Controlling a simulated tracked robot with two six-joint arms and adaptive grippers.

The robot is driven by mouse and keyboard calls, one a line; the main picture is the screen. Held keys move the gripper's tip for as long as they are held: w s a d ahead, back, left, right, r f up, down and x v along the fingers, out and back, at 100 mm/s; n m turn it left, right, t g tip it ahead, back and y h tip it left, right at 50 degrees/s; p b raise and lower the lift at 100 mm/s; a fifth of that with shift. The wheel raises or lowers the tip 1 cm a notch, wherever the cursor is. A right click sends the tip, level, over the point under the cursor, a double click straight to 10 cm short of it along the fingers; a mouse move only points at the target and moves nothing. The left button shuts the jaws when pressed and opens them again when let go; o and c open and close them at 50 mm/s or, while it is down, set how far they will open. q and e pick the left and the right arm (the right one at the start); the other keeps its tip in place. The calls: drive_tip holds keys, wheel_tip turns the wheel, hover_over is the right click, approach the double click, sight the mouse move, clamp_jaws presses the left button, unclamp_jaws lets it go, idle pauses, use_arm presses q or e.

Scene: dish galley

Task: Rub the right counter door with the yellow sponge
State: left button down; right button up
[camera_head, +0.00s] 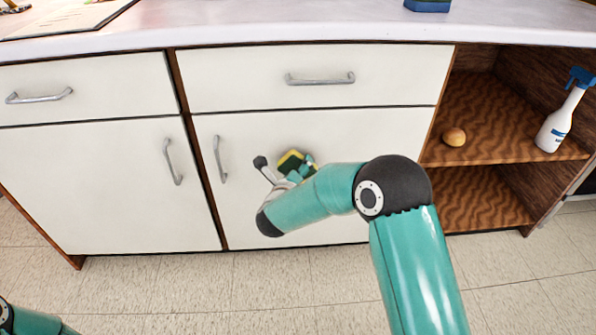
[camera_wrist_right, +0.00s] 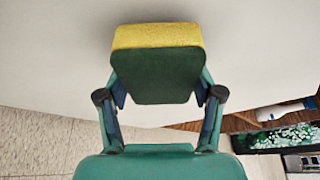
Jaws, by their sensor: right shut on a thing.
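The right counter door (camera_head: 380,130) is a plain white panel with a metal handle (camera_head: 220,159) near its left edge. It is shut. My right gripper (camera_head: 297,170) is in front of the door, mostly hidden by my own arm in the head view. It is shut on the yellow sponge (camera_head: 291,161), which has a dark green layer on one side. In the right wrist view the sponge (camera_wrist_right: 157,37) sits between both fingers, its yellow side towards the white door (camera_wrist_right: 50,60). I cannot tell for sure whether it touches the door. My left gripper is out of view.
Open shelves (camera_head: 490,150) at the right hold a round orange-brown item (camera_head: 455,137) and a white spray bottle (camera_head: 555,125) with a blue head. A blue block (camera_head: 428,5) lies on the countertop (camera_head: 280,22). A drawer (camera_head: 390,75) is above the door.

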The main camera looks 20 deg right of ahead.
sight(311, 169)
drive_tip(key=shift+w+d, duration=0.2)
drive_tip(key=shift+w, duration=0.55)
drive_tip(key=shift+d, duration=0.1)
drive_tip(key=shift+s+d+b, duration=0.25)
drive_tip(key=shift+s+d, duration=0.05)
drive_tip(key=shift+d, duration=0.65)
drive_tip(key=shift+s+d+b, duration=0.2)
drive_tip(key=shift+s+d, duration=0.05)
drive_tip(key=shift+d, duration=0.65)
drive_tip(key=shift+a, duration=0.1)
drive_tip(key=shift+w+a, duration=0.2)
drive_tip(key=shift+a, duration=0.4)
drive_tip(key=shift+w+a+p, duration=0.2)
drive_tip(key=shift+a, duration=0.5)
drive_tip(key=shift+w+a+p, duration=0.15)
drive_tip(key=shift+a, duration=0.5)
drive_tip(key=shift+s, duration=0.15)
